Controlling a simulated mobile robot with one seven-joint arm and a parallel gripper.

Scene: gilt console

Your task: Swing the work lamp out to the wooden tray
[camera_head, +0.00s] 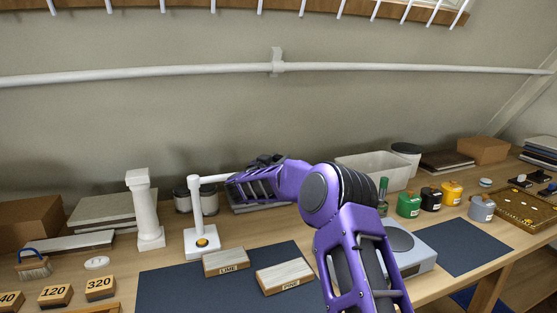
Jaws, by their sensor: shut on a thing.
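The work lamp is a white post (197,212) on a square white base, standing upright left of centre. Its white arm (214,178) reaches right from the post top toward my gripper (234,186). My gripper is shut on the lamp's arm end; the purple hand hides the fingertips and the lamp head. A brown wooden tray (499,214) with small gold-coloured things in it lies at the far right of the bench, well apart from the lamp.
Two labelled blocks (226,262) lie on a dark mat (190,287) before the lamp. A white column (146,210) stands left of it. A pale bin (372,171), several small bottles (409,204) and a grey device (412,252) lie between lamp and tray.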

